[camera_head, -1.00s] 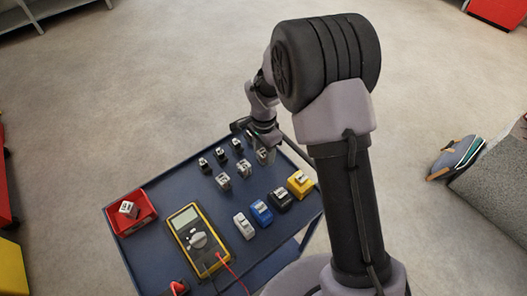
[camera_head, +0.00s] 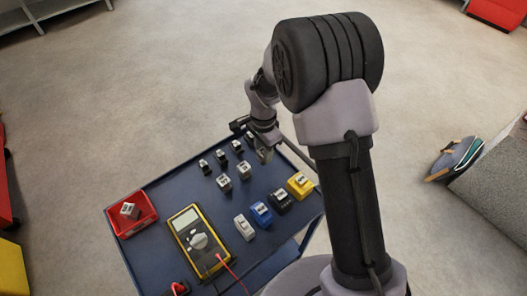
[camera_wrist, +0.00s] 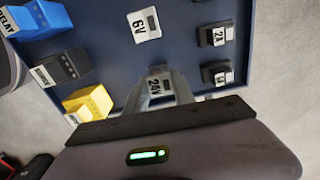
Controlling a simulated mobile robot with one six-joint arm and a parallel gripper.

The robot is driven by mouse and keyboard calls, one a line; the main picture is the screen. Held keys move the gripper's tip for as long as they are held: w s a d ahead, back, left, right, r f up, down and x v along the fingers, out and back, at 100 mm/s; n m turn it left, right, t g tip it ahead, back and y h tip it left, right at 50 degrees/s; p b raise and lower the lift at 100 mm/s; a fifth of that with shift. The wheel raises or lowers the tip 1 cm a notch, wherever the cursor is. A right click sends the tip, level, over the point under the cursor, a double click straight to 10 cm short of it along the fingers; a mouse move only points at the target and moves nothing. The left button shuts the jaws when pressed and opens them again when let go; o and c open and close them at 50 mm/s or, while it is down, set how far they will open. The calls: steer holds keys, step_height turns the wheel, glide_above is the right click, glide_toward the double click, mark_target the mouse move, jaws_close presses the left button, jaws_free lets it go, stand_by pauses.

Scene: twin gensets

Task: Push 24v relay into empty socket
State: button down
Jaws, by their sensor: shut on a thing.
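The 24V relay (camera_wrist: 161,91), pale grey with a "24V" label, is between my gripper's jaws (camera_wrist: 160,80) in the wrist view. My gripper (camera_head: 265,154) is shut on it at the far right part of the blue tray top. Whether the relay's base touches the tray is hidden. A row of socket-like blocks stands nearer: white (camera_head: 245,227), blue (camera_head: 261,213), black (camera_head: 281,199) and yellow (camera_head: 300,184). In the wrist view, the blue block (camera_wrist: 45,18) reads "RELAY". I cannot tell which block is an empty socket.
A 6V relay (camera_wrist: 143,25) stands beside the held one. Several small black blocks (camera_head: 221,156) line the tray's far side. A yellow multimeter (camera_head: 198,235) with a red lead and a red bin (camera_head: 148,222) holding a pale block are at left.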

steer(key=shift+r+p, duration=2.25)
steer(key=shift+r, duration=1.25)
steer(key=shift+f, duration=0.15)
